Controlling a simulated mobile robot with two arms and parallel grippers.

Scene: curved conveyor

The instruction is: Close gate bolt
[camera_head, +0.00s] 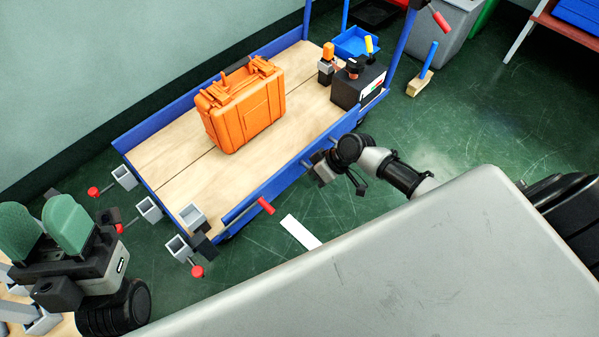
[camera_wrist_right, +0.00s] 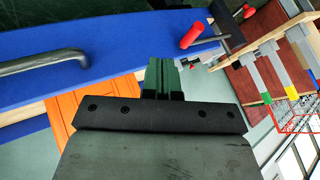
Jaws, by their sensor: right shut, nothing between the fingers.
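A red bolt handle (camera_head: 265,205) shows at the near blue side of the cart in the head view. A red handle on a thin metal rod (camera_wrist_right: 192,36) shows beside a blue panel in the right wrist view; I cannot tell whether it is the same one. My right gripper (camera_head: 322,171) is low at the cart's near side, its fingertips hard to make out. In the right wrist view its green fingers (camera_wrist_right: 163,72) are together and empty, below and left of the red handle, apart from it in the picture. My left gripper (camera_head: 43,228) is at lower left, green fingers apart and empty.
An orange case (camera_head: 241,103) and a black box (camera_head: 358,83) stand on the cart's wooden deck (camera_head: 175,160). Grey sockets with red knobs (camera_head: 197,271) line its left end. My large grey body panel fills the lower right.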

